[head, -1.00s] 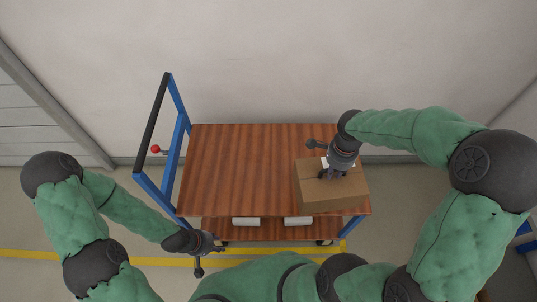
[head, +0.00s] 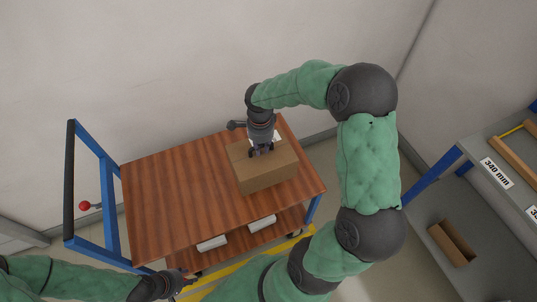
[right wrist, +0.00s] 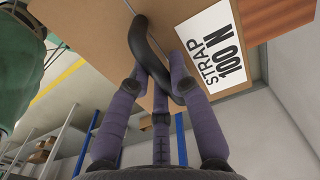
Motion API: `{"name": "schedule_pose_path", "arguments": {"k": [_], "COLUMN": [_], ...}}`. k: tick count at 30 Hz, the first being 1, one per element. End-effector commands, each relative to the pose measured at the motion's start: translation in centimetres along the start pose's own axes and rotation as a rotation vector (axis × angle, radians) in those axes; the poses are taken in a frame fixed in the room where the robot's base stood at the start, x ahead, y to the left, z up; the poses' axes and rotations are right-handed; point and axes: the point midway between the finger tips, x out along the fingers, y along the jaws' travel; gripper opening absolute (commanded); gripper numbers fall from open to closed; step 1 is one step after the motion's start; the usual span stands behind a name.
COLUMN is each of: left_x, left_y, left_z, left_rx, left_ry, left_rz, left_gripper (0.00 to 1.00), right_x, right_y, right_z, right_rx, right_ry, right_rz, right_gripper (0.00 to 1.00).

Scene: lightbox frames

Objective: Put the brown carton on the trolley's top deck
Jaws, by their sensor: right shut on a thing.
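The brown carton (head: 265,175) is over the right part of the trolley's wooden top deck (head: 180,205), inside its edges as seen from above. I cannot tell whether it touches the deck. My right gripper (head: 262,150) is above the carton, shut on its black strap handle (right wrist: 150,52). The right wrist view shows the fingers around the strap and a white label (right wrist: 213,50) reading "STRAP 100 N" on the carton. My left gripper (head: 178,284) is low near the trolley's front left corner, apart from the carton; its fingers are too small to read.
The trolley's blue push frame (head: 110,200) with a black bar and a red knob (head: 84,206) stands at left. White items (head: 212,243) lie on its lower deck. A grey rack (head: 480,150) with a "340 mm" label and a brown box (head: 452,243) stands right. The deck's left part is clear.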

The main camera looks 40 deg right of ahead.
Motion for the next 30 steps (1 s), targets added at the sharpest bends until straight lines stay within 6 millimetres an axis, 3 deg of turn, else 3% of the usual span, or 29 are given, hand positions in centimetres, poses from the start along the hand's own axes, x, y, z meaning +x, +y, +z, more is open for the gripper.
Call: {"name": "schedule_pose_path", "arguments": {"k": [6,12,20,30], "left_x": [1.5,2.1,2.4,3.4], "left_y": [-0.5,-0.7,-0.8,-1.2], "left_z": [-0.1,-0.1,-0.1,-0.1], "left_rx": [0.0,0.0,0.0,0.0], "left_ry": [0.0,0.0,0.0,0.0], "left_rz": [0.0,0.0,0.0,0.0], "left_gripper": [0.4,0.4,0.4,0.4], "right_x": [3.3,4.9,5.7,8.8], "right_y": [-2.7,-4.2,-4.9,-5.0], "right_z": [0.5,0.7,0.8,0.8], "right_rx": [0.0,0.0,0.0,0.002], "right_ry": [0.0,0.0,0.0,0.0], "right_rz": [-0.003,-0.004,-0.005,-0.006], "right_gripper": [0.0,0.0,0.0,0.0]}}
